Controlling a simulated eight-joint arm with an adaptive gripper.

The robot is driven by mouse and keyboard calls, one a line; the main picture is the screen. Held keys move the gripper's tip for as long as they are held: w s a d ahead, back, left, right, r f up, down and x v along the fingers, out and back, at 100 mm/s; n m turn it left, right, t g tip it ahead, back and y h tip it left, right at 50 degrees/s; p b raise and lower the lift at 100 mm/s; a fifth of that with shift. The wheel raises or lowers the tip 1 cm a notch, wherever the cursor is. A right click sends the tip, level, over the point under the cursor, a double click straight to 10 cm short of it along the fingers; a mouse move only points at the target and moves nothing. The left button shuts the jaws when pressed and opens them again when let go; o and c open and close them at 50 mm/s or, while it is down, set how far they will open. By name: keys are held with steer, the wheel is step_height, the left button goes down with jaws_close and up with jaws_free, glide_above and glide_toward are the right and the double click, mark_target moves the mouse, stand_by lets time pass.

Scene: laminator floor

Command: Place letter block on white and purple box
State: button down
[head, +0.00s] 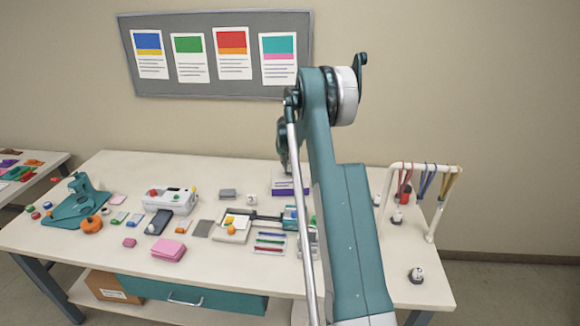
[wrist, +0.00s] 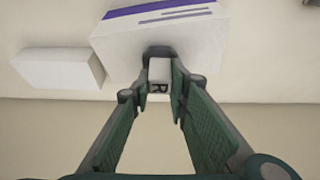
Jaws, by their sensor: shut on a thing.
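The white and purple box (wrist: 190,40) fills the upper middle of the wrist view, with a purple stripe along it. In the head view the same box (head: 284,191) stands at the back of the table, partly hidden by my arm. My gripper (wrist: 160,64) is shut on a small white letter block (wrist: 158,88) marked with a dark R. The block and fingertips overlap the box's lower edge in the wrist view; I cannot tell whether they touch it. In the head view my arm hides the held block.
A plain pale block (wrist: 58,68) lies left of the box in the wrist view. Another small white block (head: 251,200) and a grey block (head: 228,194) sit left of the box in the head view. A rack with hanging cords (head: 428,190) stands at the right.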

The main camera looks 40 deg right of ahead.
steer(key=shift+f, duration=0.25)
steer(key=shift+f, duration=0.2)
steer(key=c, duration=2.2)
jaws_free()
steer(key=shift+r, duration=0.2)
steer(key=v, duration=1.2)
steer(key=shift+b, duration=0.3)
steer(key=shift+a, duration=0.1)
